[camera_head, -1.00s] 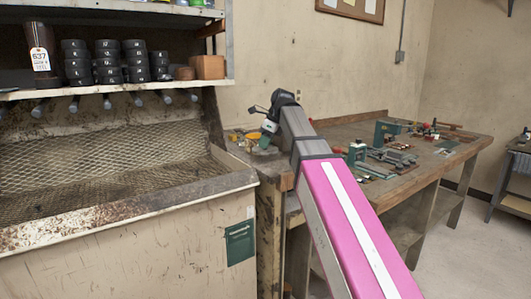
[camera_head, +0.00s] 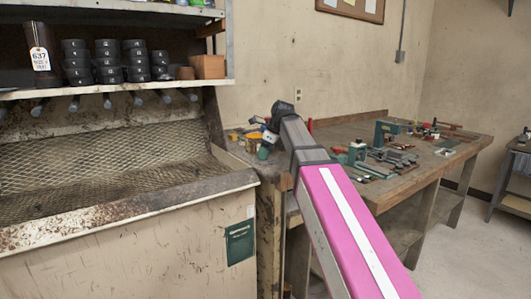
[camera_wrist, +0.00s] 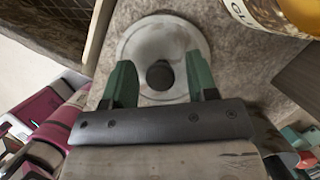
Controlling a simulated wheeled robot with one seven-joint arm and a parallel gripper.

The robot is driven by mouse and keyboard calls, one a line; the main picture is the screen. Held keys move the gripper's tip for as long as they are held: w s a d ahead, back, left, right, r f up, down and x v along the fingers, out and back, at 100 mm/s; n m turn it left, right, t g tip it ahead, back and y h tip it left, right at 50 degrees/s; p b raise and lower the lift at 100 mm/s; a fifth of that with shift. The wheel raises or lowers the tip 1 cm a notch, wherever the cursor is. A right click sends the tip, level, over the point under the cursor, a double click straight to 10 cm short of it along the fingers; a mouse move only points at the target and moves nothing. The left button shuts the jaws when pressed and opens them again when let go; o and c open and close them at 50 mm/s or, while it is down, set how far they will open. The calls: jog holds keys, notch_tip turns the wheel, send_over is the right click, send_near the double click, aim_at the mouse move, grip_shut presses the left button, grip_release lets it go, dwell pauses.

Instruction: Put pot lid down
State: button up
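The pot lid (camera_wrist: 137,48) is a round, pale grey disc in the wrist view, with a dark round knob (camera_wrist: 160,75) at its middle. It lies flat on, or very close over, the mottled bench top. My gripper (camera_wrist: 160,68) has green fingers, one on each side of the knob. A gap shows between each finger and the knob, so it is open. In the head view my gripper (camera_head: 263,152) is low over the left end of the wooden workbench (camera_head: 405,183). The lid is too small or hidden to make out there.
In the wrist view a jar with a yellowish label (camera_wrist: 262,14) stands close at the upper right. Yellow items (camera_head: 234,136) lie left of my gripper. Green tools (camera_head: 357,152) and metal parts cover the bench further right. A mesh-topped sink-like unit (camera_head: 100,160) adjoins on the left.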

jog(key=v, duration=1.2)
jog(key=shift+s+r, duration=0.1)
jog(key=shift+r, duration=0.05)
